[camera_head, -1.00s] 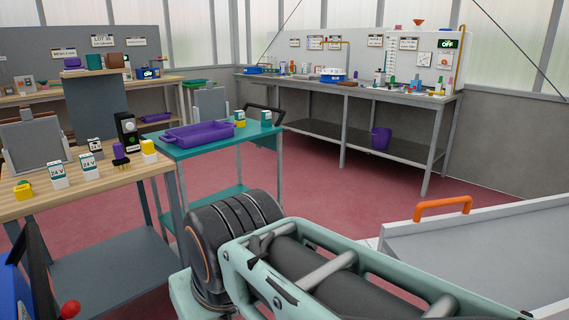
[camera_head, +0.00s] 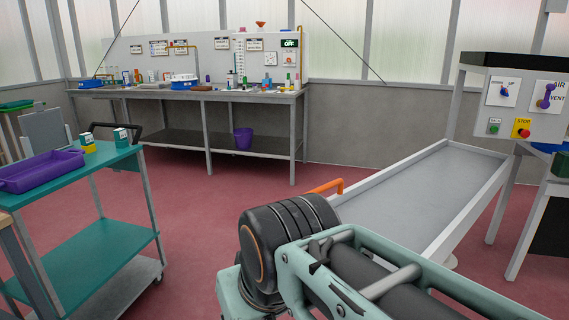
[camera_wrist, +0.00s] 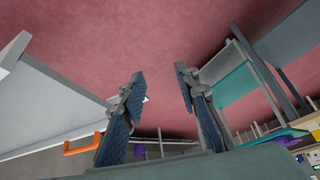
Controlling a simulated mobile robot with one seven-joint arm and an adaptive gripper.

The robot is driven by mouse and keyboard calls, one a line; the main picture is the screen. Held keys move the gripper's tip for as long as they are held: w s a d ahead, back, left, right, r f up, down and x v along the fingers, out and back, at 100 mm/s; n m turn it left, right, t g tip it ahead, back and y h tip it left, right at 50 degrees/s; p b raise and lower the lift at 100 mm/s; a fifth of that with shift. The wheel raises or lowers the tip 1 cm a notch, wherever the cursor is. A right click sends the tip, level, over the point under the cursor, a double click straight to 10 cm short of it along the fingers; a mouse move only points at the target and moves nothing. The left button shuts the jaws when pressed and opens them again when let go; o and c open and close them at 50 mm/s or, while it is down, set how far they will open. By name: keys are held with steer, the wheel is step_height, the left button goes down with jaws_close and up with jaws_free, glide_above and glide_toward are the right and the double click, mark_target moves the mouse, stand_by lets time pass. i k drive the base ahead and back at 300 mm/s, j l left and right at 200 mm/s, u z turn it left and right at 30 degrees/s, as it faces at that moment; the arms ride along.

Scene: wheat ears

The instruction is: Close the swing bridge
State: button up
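The swing bridge appears to be the long grey deck (camera_head: 425,200) with raised pale rims, right of centre in the head view. It reaches towards the control panel stand. An orange handle (camera_head: 326,187) sits at its near left end. In the wrist view the deck (camera_wrist: 45,105) is at the left, with the orange handle (camera_wrist: 83,145) at its lower edge. My gripper (camera_wrist: 160,78) is open and empty, its two blue-padded fingers apart. The handle is left of the fingers, not between them. The head view shows my arm but not my gripper.
A control panel (camera_head: 525,105) with knobs and buttons stands at the right. A teal cart (camera_head: 75,185) with a purple tray (camera_head: 40,171) is at the left. A grey workbench (camera_head: 200,94) runs along the back wall. Red floor (camera_head: 195,210) lies clear between cart and deck.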

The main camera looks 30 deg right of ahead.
mark_target(426, 203)
steer(key=z, duration=1.8)
steer(key=i+j+u, duration=0.15)
steer(key=j, duration=0.2)
steer(key=i+j+u, duration=0.1)
steer(key=j, duration=0.25)
steer(key=i+j, duration=0.15)
steer(key=j, duration=0.2)
steer(key=i+j+z, duration=0.1)
steer(key=j, duration=0.2)
steer(key=i+j, duration=0.1)
steer(key=j, duration=0.25)
steer(key=l+u, duration=0.1)
steer(key=l, duration=0.2)
steer(key=k+l+u, duration=0.15)
steer(key=l, duration=0.2)
steer(key=i, duration=0.05)
